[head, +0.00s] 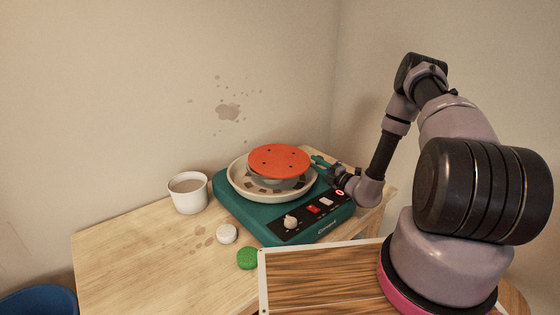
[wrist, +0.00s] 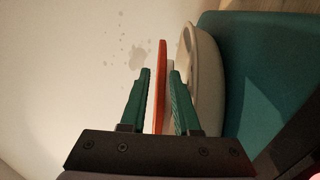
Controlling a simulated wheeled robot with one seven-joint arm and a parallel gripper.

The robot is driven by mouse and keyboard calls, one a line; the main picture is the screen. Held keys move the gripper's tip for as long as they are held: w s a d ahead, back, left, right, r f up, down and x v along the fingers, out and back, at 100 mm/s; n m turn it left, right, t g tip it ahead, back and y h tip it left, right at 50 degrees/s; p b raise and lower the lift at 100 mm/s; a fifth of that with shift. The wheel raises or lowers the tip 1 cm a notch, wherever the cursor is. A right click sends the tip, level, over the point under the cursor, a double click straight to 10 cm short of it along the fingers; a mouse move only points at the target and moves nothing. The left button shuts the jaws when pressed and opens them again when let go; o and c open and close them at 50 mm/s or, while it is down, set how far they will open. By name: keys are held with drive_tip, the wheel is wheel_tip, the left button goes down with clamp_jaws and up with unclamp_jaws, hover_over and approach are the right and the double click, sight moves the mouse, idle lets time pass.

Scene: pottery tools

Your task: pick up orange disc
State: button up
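The orange disc (head: 279,161) is flat and round with small dark holes. It lies on top of the pottery wheel (head: 240,207), above the wheel's cream basin (head: 238,182). My gripper (head: 318,162) is at the disc's right edge in the head view. In the wrist view the disc (wrist: 161,85) shows edge-on between the two green fingers of my gripper (wrist: 160,73). The fingers are apart, one on each side of the disc's rim, with visible gaps. The basin (wrist: 207,85) lies beyond the right finger.
A white cup (head: 188,195) stands left of the wheel on the wooden table (head: 130,245). A white round piece (head: 227,233) and a green one (head: 247,258) lie in front. A white-edged wooden board (head: 320,280) is at the front right. Walls stand behind.

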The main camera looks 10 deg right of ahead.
sight(306, 157)
drive_tip(key=shift+f+x, duration=0.2)
drive_tip(key=shift+x, duration=2.55)
clamp_jaws()
